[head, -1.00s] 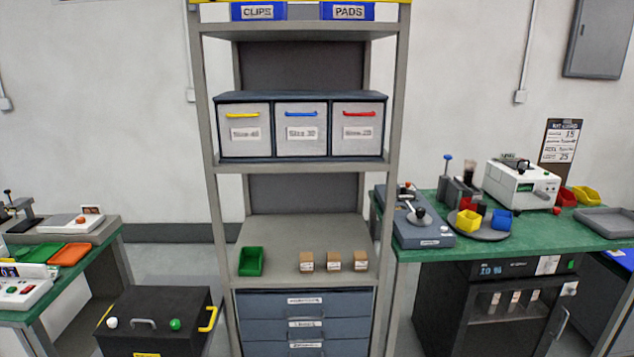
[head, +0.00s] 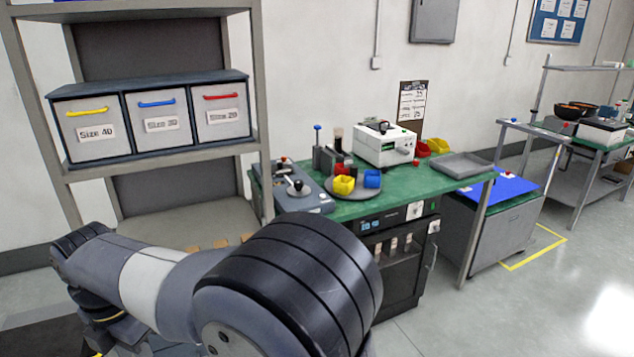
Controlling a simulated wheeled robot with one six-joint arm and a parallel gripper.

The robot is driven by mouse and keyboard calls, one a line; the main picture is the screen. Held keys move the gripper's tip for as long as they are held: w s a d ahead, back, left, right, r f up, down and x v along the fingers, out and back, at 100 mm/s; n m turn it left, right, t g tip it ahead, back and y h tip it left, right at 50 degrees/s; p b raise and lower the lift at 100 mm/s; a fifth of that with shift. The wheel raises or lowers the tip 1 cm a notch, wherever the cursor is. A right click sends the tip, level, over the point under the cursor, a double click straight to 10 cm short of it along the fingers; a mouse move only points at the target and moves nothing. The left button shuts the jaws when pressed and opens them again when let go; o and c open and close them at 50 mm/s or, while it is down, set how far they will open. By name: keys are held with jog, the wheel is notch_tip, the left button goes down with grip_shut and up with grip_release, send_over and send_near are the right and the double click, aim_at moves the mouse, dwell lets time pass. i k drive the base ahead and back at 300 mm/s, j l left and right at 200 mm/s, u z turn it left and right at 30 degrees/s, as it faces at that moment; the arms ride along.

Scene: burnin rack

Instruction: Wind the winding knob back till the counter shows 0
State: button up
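No counter reading is legible, and I cannot tell for sure which part is the winding knob. On the green bench (head: 440,190) a white boxy machine (head: 378,150) has a dark part on top and a small red knob on its right side. Left of it, a flat grey-blue device (head: 315,203) carries a round disc with a black-topped knob (head: 295,186). My gripper is not visible.
A shelf rack (head: 262,110) with labelled drawers stands left of the bench. A round tray (head: 345,194) holds yellow, blue and red bins. A grey tray (head: 461,165) lies at the bench's right. A dark oven-like cabinet (head: 405,265) stands underneath. Floor at lower right is clear.

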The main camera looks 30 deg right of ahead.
aim_at(299, 189)
jog(key=i+l+z, duration=0.25)
jog(key=i+z, duration=0.2)
jog(key=i+l+z, duration=0.1)
jog(key=i+z, duration=0.45)
jog(key=i, duration=0.55)
jog(key=i+j, duration=0.15)
jog(key=i, duration=0.5)
jog(key=l+z, duration=0.05)
